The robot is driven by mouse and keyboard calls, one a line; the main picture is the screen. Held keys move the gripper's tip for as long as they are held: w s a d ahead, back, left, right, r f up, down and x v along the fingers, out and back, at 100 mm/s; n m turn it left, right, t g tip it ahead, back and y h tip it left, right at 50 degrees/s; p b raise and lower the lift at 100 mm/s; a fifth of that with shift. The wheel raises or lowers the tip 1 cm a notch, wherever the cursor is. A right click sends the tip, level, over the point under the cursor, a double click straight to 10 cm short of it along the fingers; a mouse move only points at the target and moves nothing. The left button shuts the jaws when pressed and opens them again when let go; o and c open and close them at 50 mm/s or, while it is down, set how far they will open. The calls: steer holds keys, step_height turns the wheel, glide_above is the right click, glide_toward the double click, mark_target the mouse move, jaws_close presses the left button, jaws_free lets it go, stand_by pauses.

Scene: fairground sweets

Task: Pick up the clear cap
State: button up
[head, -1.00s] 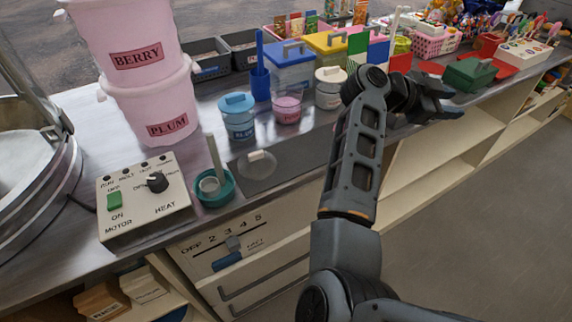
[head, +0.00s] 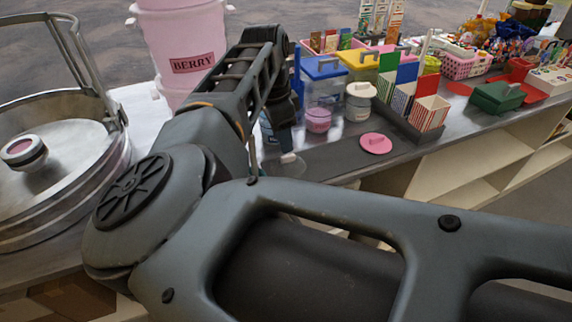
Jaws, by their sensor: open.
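The clear cap (head: 291,165) is a see-through disc with a small whitish knob. It lies on the dark mat at the counter's front edge, left of centre, partly hidden by my arm. My gripper (head: 283,140) hangs from the arm just above and behind the cap in the picture. It looks apart from the cap, though the gap is hard to judge. The gripper is open with nothing seen in it, and its fingers are seen nearly edge-on.
A blue jar (head: 267,130) stands behind my gripper, partly hidden. To the right are a pink jar (head: 318,121), a cream-lidded jar (head: 358,103), a pink lid (head: 376,143) and striped boxes (head: 428,112). A pink tub (head: 185,50) and metal pan (head: 60,160) stand left.

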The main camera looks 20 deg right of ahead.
mark_target(288, 156)
steer(key=f, duration=0.2)
steer(key=d+f+p, duration=0.1)
steer(key=f, duration=0.2)
steer(key=shift+s, duration=0.15)
jaws_close()
